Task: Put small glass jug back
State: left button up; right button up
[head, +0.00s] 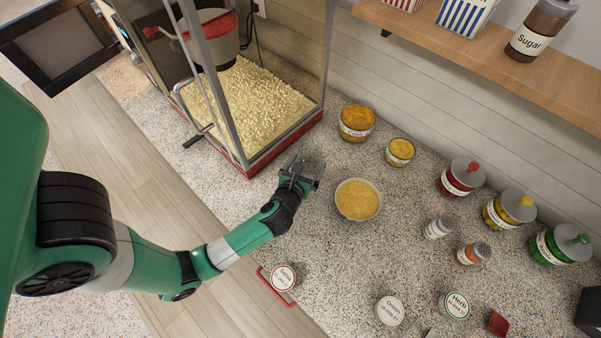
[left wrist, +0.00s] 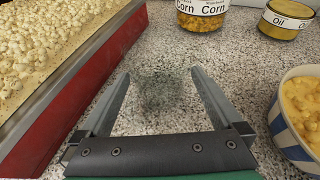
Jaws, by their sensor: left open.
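My left gripper (head: 304,168) is low over the speckled counter, just right of the popcorn machine. It is open and empty in the left wrist view (left wrist: 160,75), with a blurred dark greenish patch (left wrist: 160,92) on the counter between its fingers; I cannot tell what that is. A small glass container labelled Oil (head: 400,152), with yellow contents, stands upright to the right of the gripper and looks most like the small glass jug. It shows at the top right of the left wrist view (left wrist: 290,18), apart from my fingers. My right gripper is not in view.
The popcorn machine (head: 245,100) is close to my gripper's left. A corn jar (head: 356,122) stands behind, and a striped bowl of yellow food (head: 357,199) stands right. A wooden shelf (head: 480,50) overhangs the back.

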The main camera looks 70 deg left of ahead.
pick_arm(q)
jog(key=v, duration=1)
jog(key=shift+s+d+r, duration=0.15)
